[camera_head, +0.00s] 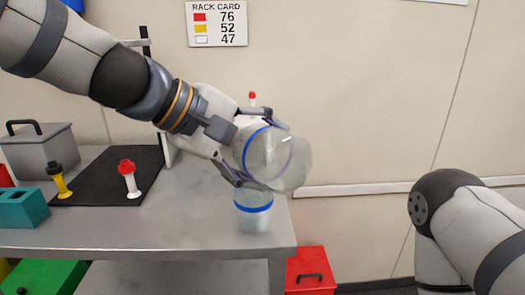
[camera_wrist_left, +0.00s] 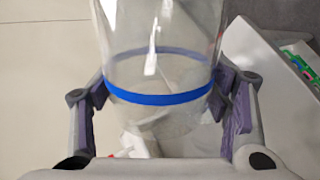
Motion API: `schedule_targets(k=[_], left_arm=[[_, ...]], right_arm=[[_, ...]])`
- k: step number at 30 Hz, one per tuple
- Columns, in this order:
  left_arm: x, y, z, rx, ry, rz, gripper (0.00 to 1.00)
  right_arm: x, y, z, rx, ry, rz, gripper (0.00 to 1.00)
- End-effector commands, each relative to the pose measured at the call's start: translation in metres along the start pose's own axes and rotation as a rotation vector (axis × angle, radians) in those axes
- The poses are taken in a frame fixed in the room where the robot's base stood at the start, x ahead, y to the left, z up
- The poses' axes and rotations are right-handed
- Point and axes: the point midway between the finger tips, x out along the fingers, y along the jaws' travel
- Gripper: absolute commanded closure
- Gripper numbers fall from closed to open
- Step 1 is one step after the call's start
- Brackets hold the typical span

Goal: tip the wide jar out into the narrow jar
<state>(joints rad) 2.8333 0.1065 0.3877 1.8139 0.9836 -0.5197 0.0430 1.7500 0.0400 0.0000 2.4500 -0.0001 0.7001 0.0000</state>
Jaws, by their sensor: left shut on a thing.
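The wide jar (camera_head: 285,160) is clear with a blue band. My left gripper (camera_head: 255,155) is shut around it and holds it tilted over to the right, its far end a little lower. In the left wrist view, the wide jar (camera_wrist_left: 165,60) sits between both finger pads (camera_wrist_left: 165,110); I cannot tell whether anything is inside. The narrow jar (camera_head: 253,218), also clear with a blue band, stands upright on the table just below the wide jar. Its top is partly hidden by the gripper and wide jar. My right gripper is out of view; only part of that arm shows.
The grey table (camera_head: 190,222) ends just right of the narrow jar. A black mat (camera_head: 105,185) holds a yellow tube (camera_head: 60,182) and a red-capped tube (camera_head: 130,180). A teal block (camera_head: 20,208) and grey box (camera_head: 42,152) are left. A red box (camera_head: 310,272) stands below.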

Motion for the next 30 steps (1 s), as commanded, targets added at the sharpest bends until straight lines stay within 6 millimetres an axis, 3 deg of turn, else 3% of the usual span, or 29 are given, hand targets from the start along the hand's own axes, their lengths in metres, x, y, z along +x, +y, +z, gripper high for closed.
schedule_targets(k=[30], left_arm=[[-0.0022,0.0028,-0.0075,-0.128,-0.097,0.001,0.67]], right_arm=[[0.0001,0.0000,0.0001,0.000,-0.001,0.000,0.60]])
